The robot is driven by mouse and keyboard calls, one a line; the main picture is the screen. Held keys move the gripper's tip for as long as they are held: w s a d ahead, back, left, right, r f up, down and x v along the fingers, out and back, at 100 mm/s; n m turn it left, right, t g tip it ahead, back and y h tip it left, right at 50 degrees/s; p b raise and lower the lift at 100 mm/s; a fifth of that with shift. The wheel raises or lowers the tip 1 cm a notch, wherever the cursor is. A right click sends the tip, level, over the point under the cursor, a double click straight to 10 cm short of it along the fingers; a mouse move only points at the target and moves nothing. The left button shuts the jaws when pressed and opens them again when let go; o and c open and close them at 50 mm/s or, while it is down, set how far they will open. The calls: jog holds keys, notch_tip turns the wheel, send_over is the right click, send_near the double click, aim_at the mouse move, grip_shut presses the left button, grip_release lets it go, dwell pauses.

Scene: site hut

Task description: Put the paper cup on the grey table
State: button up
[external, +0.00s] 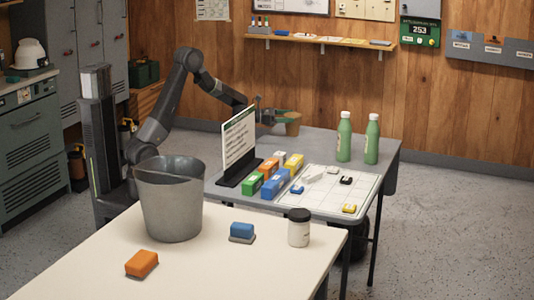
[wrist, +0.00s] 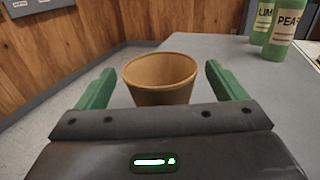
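The brown paper cup (external: 293,125) is upright at the far edge of the grey table (external: 336,154). In the wrist view the cup (wrist: 160,80) is between the two green fingers of my gripper (wrist: 158,78), with a visible gap on each side. My gripper (external: 277,116) is open at the cup. The cup's base is hidden by the gripper body in the wrist view, so I cannot tell for certain whether it touches the table top. The grey table (wrist: 235,75) shows to the right of the cup in the wrist view.
Two green bottles (external: 344,137) (external: 372,139) stand right of the cup. A sign on a stand (external: 239,139), several coloured boxes (external: 270,170) and a white board (external: 330,203) occupy the table's near part. A metal bucket (external: 168,200) stands on the cream table (external: 200,268) in front.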

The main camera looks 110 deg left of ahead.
jog(key=shift+r+p, duration=0.25)
jog(key=shift+p, duration=0.15)
jog(key=v, duration=1.2)
jog(key=shift+b, duration=0.4)
jog(key=shift+f, duration=0.15)
jog(key=shift+o, duration=1)
